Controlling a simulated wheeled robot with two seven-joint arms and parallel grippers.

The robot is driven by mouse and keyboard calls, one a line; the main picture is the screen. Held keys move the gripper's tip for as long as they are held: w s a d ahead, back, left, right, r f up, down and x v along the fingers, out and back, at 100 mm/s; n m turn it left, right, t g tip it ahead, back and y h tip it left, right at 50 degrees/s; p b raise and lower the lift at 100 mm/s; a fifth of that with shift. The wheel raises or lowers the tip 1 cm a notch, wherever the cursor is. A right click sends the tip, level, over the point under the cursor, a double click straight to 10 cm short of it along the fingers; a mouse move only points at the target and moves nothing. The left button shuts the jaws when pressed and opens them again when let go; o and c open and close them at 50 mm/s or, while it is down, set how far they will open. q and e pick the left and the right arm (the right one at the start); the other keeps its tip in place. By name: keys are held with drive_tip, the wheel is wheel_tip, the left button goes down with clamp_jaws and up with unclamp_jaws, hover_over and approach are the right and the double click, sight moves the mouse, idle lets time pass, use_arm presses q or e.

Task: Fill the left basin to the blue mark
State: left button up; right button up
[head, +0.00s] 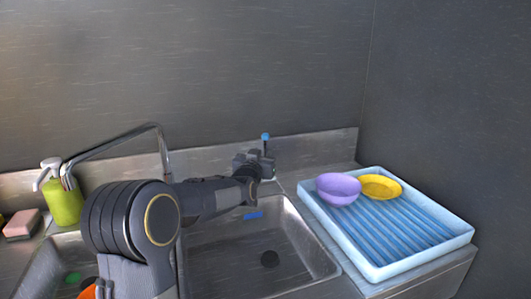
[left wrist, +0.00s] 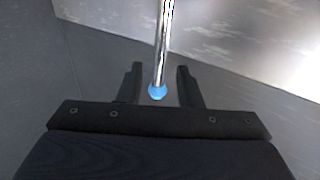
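The left basin (head: 40,268) is mostly hidden behind my left arm; a green mark (head: 73,277) shows on its wall. A blue mark (head: 253,215) shows on the back wall of the right basin (head: 305,238). The chrome faucet spout (head: 115,142) reaches left, its end near the soap bottle. A lever with a blue ball tip (head: 265,136) stands behind the right basin. My left gripper (head: 260,160) is at this lever. In the left wrist view the chrome rod and blue ball (left wrist: 157,91) lie between the open fingers (left wrist: 158,84), with gaps on both sides. My right gripper is out of view.
A green soap bottle (head: 64,205) and pink sponge (head: 22,224) stand at the left. A light blue drying tray (head: 440,250) on the right holds a purple bowl (head: 338,188) and a yellow dish (head: 380,187). An orange thing (head: 88,293) is partly hidden by my arm.

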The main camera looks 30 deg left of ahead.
sight(265, 150)
use_arm(q)
drive_tip(key=shift+x, duration=2.3)
drive_tip(key=shift+c, duration=0.4)
clamp_jaws()
